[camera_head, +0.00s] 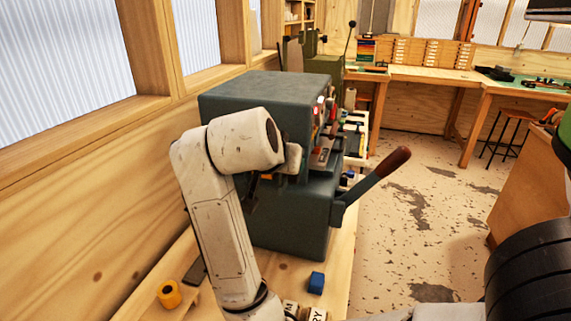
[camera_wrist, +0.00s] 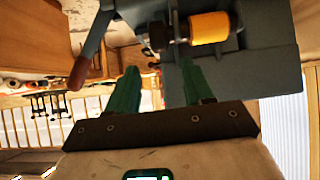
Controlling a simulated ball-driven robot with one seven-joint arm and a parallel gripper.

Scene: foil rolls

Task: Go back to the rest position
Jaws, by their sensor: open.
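My gripper (camera_wrist: 158,82) shows in the wrist view, its two green fingers apart with nothing between them. The fingers point at a dark grey machine (camera_wrist: 260,65), which has a yellow-orange roll (camera_wrist: 209,28) mounted on its front. I cannot tell whether the fingertips touch the machine. In the head view my pale arm stands in front of the same machine (camera_head: 260,95), and the gripper itself is hidden. The machine's lever with a brown handle (camera_head: 385,170) sticks out to the right; it also shows in the wrist view (camera_wrist: 85,62).
A yellow roll (camera_head: 169,293) and a blue block (camera_head: 316,283) lie on the wooden bench (camera_head: 340,270) near my arm. A wooden wall with windows is close on the left. Open floor (camera_head: 420,215) lies to the right, with a stool (camera_head: 507,130) and workbenches beyond.

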